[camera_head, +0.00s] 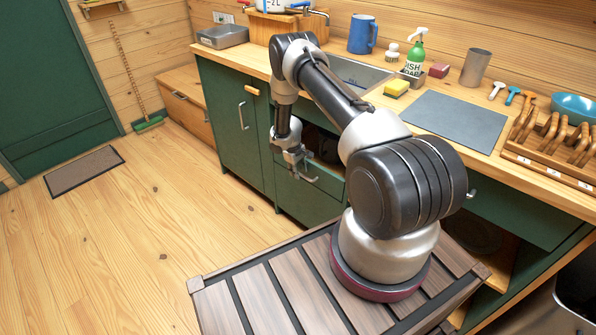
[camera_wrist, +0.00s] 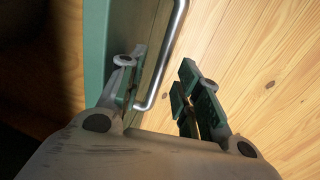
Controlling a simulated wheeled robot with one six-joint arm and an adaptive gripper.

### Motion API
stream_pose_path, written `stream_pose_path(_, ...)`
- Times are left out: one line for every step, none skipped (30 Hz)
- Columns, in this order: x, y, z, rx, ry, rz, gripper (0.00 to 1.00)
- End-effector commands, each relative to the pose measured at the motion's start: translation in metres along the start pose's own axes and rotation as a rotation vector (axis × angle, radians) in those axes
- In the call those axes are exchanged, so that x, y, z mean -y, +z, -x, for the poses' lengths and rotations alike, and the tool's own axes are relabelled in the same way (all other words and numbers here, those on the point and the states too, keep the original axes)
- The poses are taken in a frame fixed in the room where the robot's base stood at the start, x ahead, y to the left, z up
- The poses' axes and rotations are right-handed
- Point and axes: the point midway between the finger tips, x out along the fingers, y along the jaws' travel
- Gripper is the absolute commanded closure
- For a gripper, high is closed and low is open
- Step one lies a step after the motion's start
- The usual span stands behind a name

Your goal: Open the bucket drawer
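The bucket drawer has a green front (camera_head: 296,198), low in the counter beneath a dark opening. In the wrist view its green top edge (camera_wrist: 97,45) runs down the left side. A metal bar handle (camera_wrist: 172,50) stands out from the front. My gripper (camera_head: 297,165) is in front of the drawer, near its top edge. In the wrist view my gripper (camera_wrist: 158,78) is open, and the bent end of the handle appears between its fingers. The left finger is close to the drawer front; I cannot tell if it touches. Whether the drawer stands slightly out is unclear.
A green cupboard door (camera_head: 233,122) with a vertical handle is left of the drawer. The counter above holds a blue jug (camera_head: 362,34), a dish soap bottle (camera_head: 416,52) and a grey mat (camera_head: 452,120). The wooden floor (camera_head: 150,215) left of the drawer is clear.

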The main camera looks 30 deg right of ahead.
Motion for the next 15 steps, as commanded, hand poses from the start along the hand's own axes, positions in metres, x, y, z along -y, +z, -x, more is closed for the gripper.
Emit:
stream_pose_path(0.0000, 0.0001, -0.0026, 0.000, 0.000, 0.000, 0.66)
stream_pose_path(-0.0001, 0.0001, -0.0033, 0.000, 0.000, 0.000, 0.66)
stream_pose_path(-0.0001, 0.0000, -0.0038, 0.000, 0.000, 0.000, 0.66)
stream_pose_path(-0.0002, 0.0000, -0.0038, 0.000, 0.000, 0.000, 0.66)
stream_pose_path(-0.0002, 0.0001, -0.0038, 0.000, 0.000, 0.000, 0.66)
stream_pose_path(-0.0002, 0.0001, -0.0037, 0.000, 0.000, 0.000, 0.66)
stream_pose_path(-0.0002, 0.0001, -0.0036, 0.000, 0.000, -0.001, 0.66)
stream_pose_path(-0.0002, 0.0001, -0.0036, 0.000, 0.000, -0.001, 0.66)
stream_pose_path(-0.0002, 0.0002, -0.0036, 0.000, 0.000, -0.001, 0.68)
stream_pose_path(-0.0002, 0.0002, -0.0035, 0.000, 0.000, -0.001, 0.74)
stream_pose_path(-0.0002, 0.0003, -0.0035, 0.000, 0.000, -0.001, 0.79)
stream_pose_path(-0.0002, 0.0003, -0.0035, 0.000, 0.000, -0.001, 0.86)
stream_pose_path(-0.0001, 0.0003, -0.0035, 0.001, 0.000, -0.001, 0.92)
stream_pose_path(-0.0001, 0.0003, -0.0034, 0.001, 0.000, -0.001, 0.97)
stream_pose_path(-0.0001, 0.0003, -0.0034, 0.001, 0.000, -0.001, 1.00)
